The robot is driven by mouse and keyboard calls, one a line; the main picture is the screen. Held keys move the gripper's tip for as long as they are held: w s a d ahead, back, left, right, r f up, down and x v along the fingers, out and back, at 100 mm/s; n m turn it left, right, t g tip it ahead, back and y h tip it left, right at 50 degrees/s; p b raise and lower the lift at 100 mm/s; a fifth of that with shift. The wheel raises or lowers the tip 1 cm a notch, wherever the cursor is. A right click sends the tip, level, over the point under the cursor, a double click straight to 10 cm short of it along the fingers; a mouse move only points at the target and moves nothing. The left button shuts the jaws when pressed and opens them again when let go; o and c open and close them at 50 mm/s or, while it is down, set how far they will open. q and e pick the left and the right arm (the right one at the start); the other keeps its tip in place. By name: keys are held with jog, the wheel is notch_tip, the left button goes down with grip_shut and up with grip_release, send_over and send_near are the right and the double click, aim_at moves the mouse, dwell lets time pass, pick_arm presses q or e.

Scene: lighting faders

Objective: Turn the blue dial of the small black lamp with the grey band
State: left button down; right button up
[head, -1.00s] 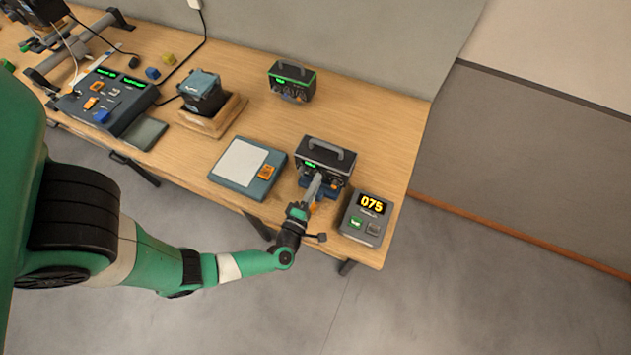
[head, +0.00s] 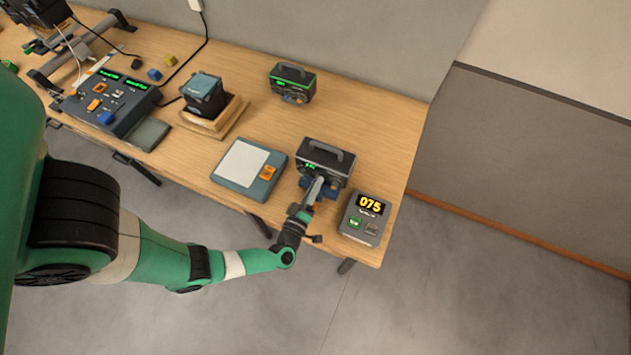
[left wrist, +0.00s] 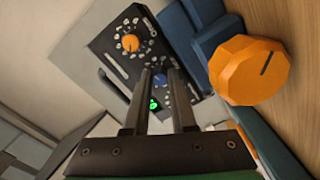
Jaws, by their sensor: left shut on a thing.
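The small black lamp with the grey band (head: 322,158) stands near the table's right front edge, its handle on top. My left gripper (head: 316,186) is at the lamp's front. My right gripper is not in view.
A grey box reading 075 (head: 365,217) stands close right of the lamp. A teal pad (head: 228,183) with an orange switch lies left. A green-banded black lamp (head: 291,83) stands behind. A large orange knob (left wrist: 243,72) is close beside my fingers.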

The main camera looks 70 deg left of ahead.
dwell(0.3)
pick_arm(q)
jog(key=c, duration=0.7)
grip_release()
jog(key=v, duration=1)
jog(key=shift+s+d, duration=0.1)
jog(key=shift+d, duration=0.15)
jog(key=shift+s+d, duration=0.35)
jog(key=shift+s, duration=0.15)
